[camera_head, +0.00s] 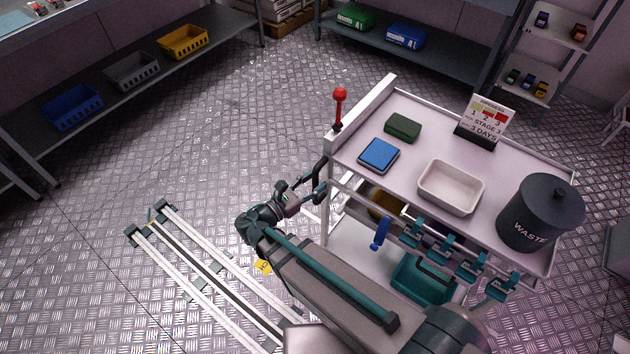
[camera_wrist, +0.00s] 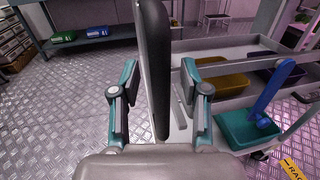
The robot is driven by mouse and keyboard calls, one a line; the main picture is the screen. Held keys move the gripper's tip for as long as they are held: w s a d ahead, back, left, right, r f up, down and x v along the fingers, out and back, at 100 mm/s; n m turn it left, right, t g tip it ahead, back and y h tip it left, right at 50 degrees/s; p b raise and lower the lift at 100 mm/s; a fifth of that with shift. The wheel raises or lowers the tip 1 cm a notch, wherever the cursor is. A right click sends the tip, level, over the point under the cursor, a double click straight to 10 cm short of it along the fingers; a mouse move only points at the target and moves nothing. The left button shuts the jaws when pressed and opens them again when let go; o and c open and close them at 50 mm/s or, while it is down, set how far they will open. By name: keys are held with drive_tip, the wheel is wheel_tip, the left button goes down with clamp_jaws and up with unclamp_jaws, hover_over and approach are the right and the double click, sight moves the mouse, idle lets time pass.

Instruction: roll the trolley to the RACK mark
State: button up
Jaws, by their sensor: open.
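The trolley (camera_head: 440,149) stands at the right of the head view, with a white top deck and a lower shelf. Its dark upright handle (camera_wrist: 155,65) shows large in the wrist view, at the trolley's near left end. My gripper (camera_head: 309,192) is at this handle. In the wrist view my gripper (camera_wrist: 158,98) is open, one finger on each side of the handle. I see no clear contact between the fingers and the handle. A yellow mark (camera_wrist: 292,168), lettered RAC with the rest cut off, lies on the floor at lower right. A yellow mark (camera_head: 264,267) shows on the floor beside my arm.
A waste bin (camera_head: 540,215), white tray (camera_head: 451,187), blue pad (camera_head: 378,155), green block (camera_head: 402,127) and sign (camera_head: 487,118) stand on the trolley. A red-knobbed lever (camera_head: 340,95) rises at its corner. Shelving lines the back and left.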

drive_tip(key=v, duration=1.1)
drive_tip(key=shift+a, duration=0.15)
